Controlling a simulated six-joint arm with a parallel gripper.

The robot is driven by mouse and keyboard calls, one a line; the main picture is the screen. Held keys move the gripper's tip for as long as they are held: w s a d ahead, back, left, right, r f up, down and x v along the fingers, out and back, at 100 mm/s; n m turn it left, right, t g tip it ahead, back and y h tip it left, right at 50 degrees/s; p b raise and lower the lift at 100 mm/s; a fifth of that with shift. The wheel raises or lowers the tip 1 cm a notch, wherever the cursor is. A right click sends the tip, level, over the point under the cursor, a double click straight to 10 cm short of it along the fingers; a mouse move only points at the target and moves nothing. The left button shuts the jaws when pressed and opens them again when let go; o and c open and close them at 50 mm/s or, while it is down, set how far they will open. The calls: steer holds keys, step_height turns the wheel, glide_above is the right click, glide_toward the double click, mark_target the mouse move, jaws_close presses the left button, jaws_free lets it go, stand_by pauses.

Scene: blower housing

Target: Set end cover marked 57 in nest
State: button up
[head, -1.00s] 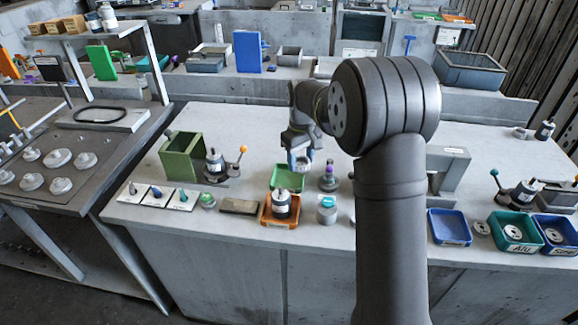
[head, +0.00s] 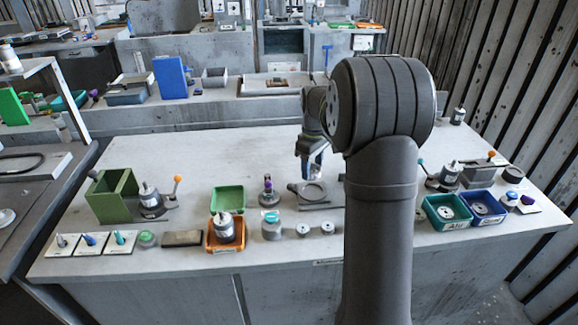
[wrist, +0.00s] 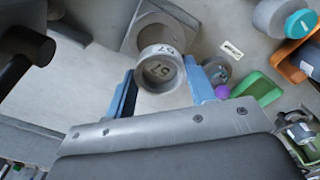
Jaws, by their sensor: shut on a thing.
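The end cover marked 57 (wrist: 160,68) is a grey, round, cup-like part with "57" on its rim and inside. My gripper (wrist: 160,82) has its blue fingers shut on it. In the head view my gripper (head: 310,168) hangs over the bench just behind a grey fixture with a round recess (head: 308,192), which looks like the nest. In the wrist view a grey block with a round opening (wrist: 138,34) lies just beyond the cover, which overlaps part of it. The cover appears apart from the block, though the gap is hard to judge. The cover is hard to make out in the head view.
An orange tray (head: 226,235) holding a motor is in front. Two small discs (head: 315,229) lie nearer the bench edge. My arm hides bench to the right.

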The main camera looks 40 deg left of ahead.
mark_target(314, 172)
steer(key=shift+w+d+f, duration=0.2)
steer(key=shift+f, duration=2.35)
steer(key=shift+f, duration=0.75)
steer(key=o, duration=1.5)
steer(key=shift+c, duration=0.2)
steer(key=shift+r, duration=0.1)
steer(key=shift+r, duration=3.65)
